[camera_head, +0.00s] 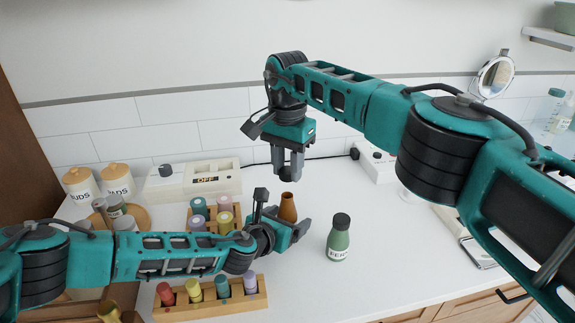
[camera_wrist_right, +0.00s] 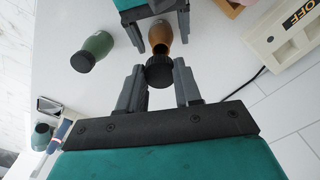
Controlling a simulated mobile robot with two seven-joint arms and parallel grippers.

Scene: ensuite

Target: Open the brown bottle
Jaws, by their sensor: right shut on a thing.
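The brown bottle (camera_head: 288,208) stands upright on the white counter, its neck bare; it also shows in the right wrist view (camera_wrist_right: 160,33). My right gripper (camera_head: 287,176) points down above it, shut on a black cap (camera_wrist_right: 159,71). The cap is apart from the bottle, above its dark mouth. My left gripper (camera_head: 283,213) is low at the bottle, fingers spread wide on either side of it. I see gaps between the fingers and the bottle. The lower part of the bottle is partly hidden by the left gripper in the head view.
A green bottle with a black cap (camera_head: 339,238) stands to the right. Wooden racks with small coloured bottles (camera_head: 210,306) are at the left and front. A cream box marked OFF (camera_head: 215,180) and white jars (camera_head: 117,180) stand behind. The counter front right is clear.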

